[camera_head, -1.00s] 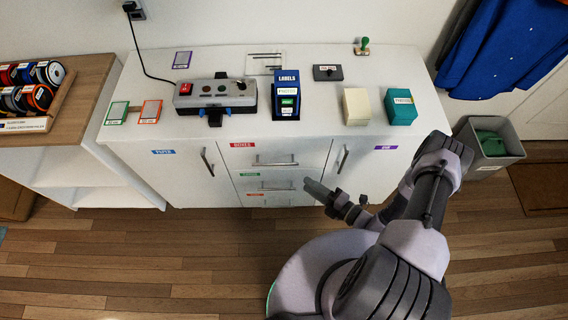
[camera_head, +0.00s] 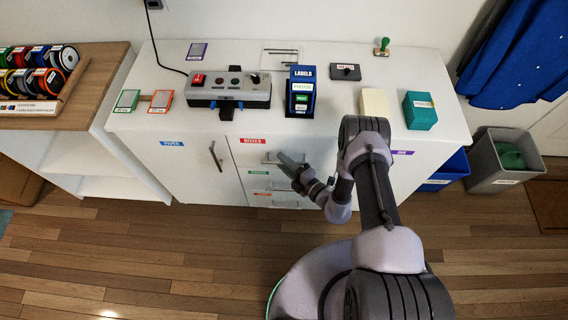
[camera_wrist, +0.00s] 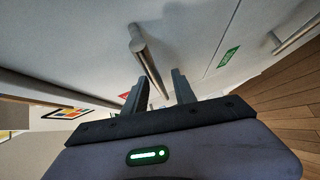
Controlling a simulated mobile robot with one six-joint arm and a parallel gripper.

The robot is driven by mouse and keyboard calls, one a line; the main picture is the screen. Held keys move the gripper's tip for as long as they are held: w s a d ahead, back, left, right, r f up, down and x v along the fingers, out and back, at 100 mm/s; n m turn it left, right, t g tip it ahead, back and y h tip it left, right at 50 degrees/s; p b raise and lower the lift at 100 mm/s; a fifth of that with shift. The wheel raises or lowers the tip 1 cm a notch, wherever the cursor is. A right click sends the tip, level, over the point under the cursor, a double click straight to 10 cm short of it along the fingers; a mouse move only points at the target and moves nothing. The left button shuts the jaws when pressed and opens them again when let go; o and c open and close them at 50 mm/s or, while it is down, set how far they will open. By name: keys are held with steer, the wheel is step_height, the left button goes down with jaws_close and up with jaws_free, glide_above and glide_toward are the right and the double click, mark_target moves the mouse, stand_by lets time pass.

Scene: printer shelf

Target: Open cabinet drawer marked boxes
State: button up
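The drawer marked BOXES, with a red label (camera_head: 252,140), is the top one in the middle of the white cabinet and looks shut. Its horizontal bar handle (camera_head: 272,158) is partly hidden by my gripper (camera_head: 284,162). In the wrist view the metal handle bar (camera_wrist: 148,62) runs lengthwise toward the gap between the two fingers of my gripper (camera_wrist: 158,88). The fingers are apart, one on each side of the bar's near end, with no clear contact. A red label (camera_wrist: 124,95) shows partly behind the left finger.
Below are drawers with green (camera_head: 258,172) and orange labels. The PAPER door (camera_head: 171,144) is left of the drawers; my arm covers much of the right door. A labels box (camera_head: 301,92) and a control box (camera_head: 228,90) stand on top. Bins (camera_head: 503,160) stand at right.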

jaws_close()
stand_by(1.4)
